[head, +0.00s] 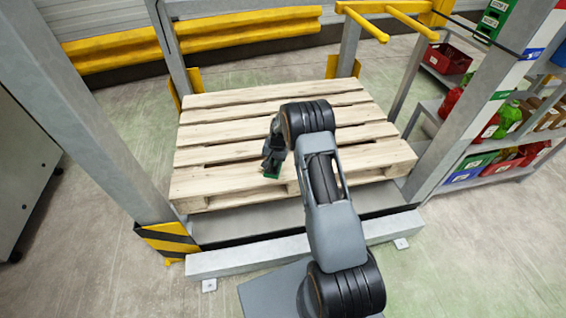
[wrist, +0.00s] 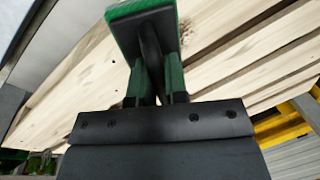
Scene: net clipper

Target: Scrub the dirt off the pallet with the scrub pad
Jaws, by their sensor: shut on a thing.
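The wooden pallet (head: 225,131) lies inside a grey frame in the head view, and its slats (wrist: 75,70) fill much of the wrist view. My gripper (head: 271,160) is over the pallet's front middle part. In the wrist view my gripper (wrist: 154,78) is shut on the black handle of the scrub pad (wrist: 143,14), which has a green scrubbing side. The pad's green edge shows low over the front slats in the head view; I cannot tell whether it touches the wood.
Grey posts (head: 95,110) stand on both sides of the pallet, with a yellow-black guard (head: 167,239) at the front left. Yellow rails (head: 250,27) run behind. A shelf with red bins (head: 447,59) and bottles stands at right.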

